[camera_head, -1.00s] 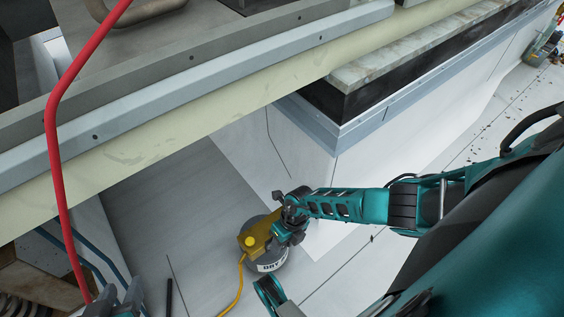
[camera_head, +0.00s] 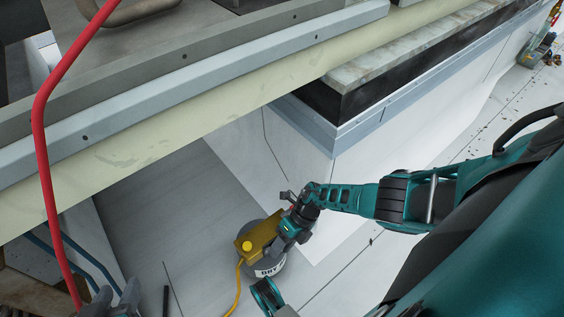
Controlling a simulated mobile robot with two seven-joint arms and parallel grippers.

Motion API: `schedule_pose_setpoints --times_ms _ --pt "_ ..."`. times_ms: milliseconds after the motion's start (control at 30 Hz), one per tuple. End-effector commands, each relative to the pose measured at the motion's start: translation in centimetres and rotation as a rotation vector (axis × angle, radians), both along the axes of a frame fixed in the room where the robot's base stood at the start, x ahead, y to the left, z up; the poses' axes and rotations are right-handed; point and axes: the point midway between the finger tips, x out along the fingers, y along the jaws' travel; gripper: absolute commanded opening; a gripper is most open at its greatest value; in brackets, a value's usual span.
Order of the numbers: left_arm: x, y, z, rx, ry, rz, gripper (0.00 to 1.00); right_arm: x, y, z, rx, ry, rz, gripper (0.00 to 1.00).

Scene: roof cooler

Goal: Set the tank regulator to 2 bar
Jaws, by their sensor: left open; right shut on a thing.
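A grey tank (camera_head: 275,258) stands on the pale floor at bottom centre, with a white label reading "DRY" and more that is hidden. The yellow regulator (camera_head: 257,239) sits on top of it, with a round yellow knob or cap (camera_head: 247,246) on its left. My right gripper (camera_head: 280,232) is at the regulator's right side, shut on a part of it; its fingers hide that part. No scale or pressure reading is legible. My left gripper (camera_head: 114,299) is at the bottom left edge, partly cut off. It is open, apart from the tank, beside the red hose's lower end.
A red hose (camera_head: 45,165) hangs down the left side. A yellow hose (camera_head: 238,285) runs down from the regulator. A large cream and grey metal frame (camera_head: 150,155) crosses above the tank. Blue pipes (camera_head: 85,262) lie at lower left. Open floor extends right.

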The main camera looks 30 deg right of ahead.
Motion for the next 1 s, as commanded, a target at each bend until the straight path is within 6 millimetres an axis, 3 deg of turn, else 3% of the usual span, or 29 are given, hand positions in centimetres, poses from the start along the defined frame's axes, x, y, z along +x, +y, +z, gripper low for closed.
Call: schedule_pose_setpoints --times_ms 267,300,500,767,1000 --pt "0.0 0.0 -0.1 0.000 0.001 0.001 0.43 -0.1 0.0 -0.1 -0.001 0.002 0.002 0.10" --pt "-0.1 0.0 -0.1 0.000 0.002 0.001 0.43 -0.1 0.0 -0.1 -0.001 0.003 0.002 0.44" --pt "-0.3 0.1 -0.3 0.000 0.008 0.002 0.43 -0.1 0.0 0.0 -0.001 0.002 0.002 0.63" --pt "-0.4 0.1 -0.3 0.001 0.011 0.002 0.43 0.0 -0.1 0.1 -0.001 0.001 0.001 0.64" --pt "-0.3 0.2 1.6 0.001 0.000 0.008 0.43 0.1 -2.0 3.0 -0.003 0.001 0.001 0.64"
